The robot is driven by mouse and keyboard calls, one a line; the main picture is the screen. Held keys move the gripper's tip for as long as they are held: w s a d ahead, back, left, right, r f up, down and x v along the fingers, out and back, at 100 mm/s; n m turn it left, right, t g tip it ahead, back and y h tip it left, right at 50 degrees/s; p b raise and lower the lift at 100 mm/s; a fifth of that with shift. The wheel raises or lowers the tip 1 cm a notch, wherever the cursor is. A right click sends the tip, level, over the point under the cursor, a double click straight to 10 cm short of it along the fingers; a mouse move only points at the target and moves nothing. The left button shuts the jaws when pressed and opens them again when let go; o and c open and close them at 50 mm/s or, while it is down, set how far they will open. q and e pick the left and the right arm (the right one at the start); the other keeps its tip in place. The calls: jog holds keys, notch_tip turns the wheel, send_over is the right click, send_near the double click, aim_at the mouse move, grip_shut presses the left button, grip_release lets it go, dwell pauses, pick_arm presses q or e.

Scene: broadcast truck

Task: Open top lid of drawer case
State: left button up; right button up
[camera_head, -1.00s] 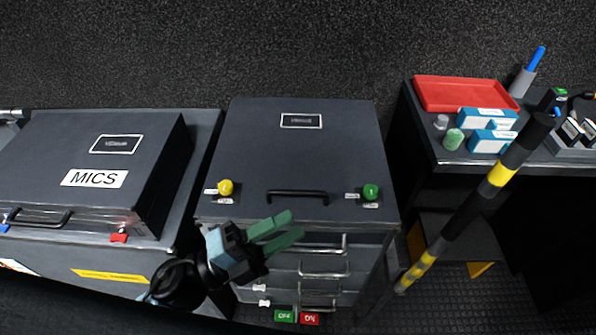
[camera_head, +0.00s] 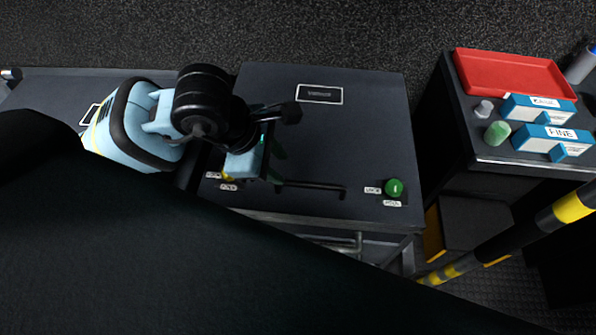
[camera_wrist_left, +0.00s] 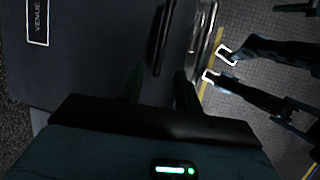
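The drawer case's top lid (camera_head: 350,125) is dark grey and lies flat and shut, with a small framed label near its back. A black bar handle (camera_head: 318,186) is at the lid's front; it also shows in the wrist view (camera_wrist_left: 158,42). My left gripper (camera_head: 279,166) is over the lid's front left, by the handle's left end. In the wrist view its two dark fingers are spread, with the handle ahead between them and no grip on it. A green knob (camera_head: 394,187) is right of the handle.
Drawer pulls (camera_head: 352,240) show below the lid's front edge. At right, a side table holds a red tray (camera_head: 512,76), blue-and-white boxes and a green bottle (camera_head: 497,133). A black-and-yellow striped pole (camera_head: 520,228) stands in front of it. My own dark body covers the lower left.

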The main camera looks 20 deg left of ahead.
aim_at(299, 183)
pick_arm(q)
jog(key=shift+x, duration=3.9)
grip_shut()
